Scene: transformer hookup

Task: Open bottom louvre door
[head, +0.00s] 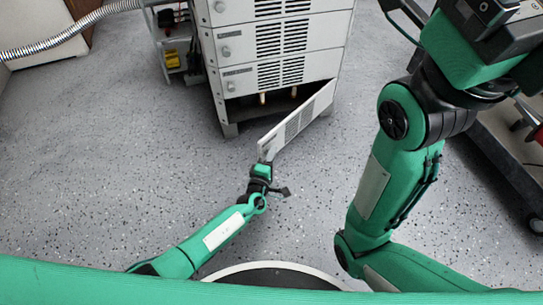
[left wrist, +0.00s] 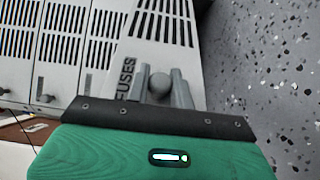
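The bottom louvre door (head: 300,122) of the grey cabinet stands swung out, joined at its right side, with its free edge toward me. The open bay (head: 265,103) behind it shows dark. My left gripper (head: 264,160) is at the door's free edge in the head view. In the left wrist view its two grey fingers (left wrist: 161,88) stand on either side of the round door knob (left wrist: 159,84), closed about it. The door's face there carries the word FUSES and louvre slots. My right arm rises at the right of the head view; its fingertips are out of view.
The cabinet's upper louvre doors (head: 266,40) are shut. A shelf cart (head: 172,45) stands left of the cabinet, with a ribbed hose (head: 75,35) nearby. A dark cart (head: 500,140) stands at the right. The speckled floor (head: 120,150) is clear around the door.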

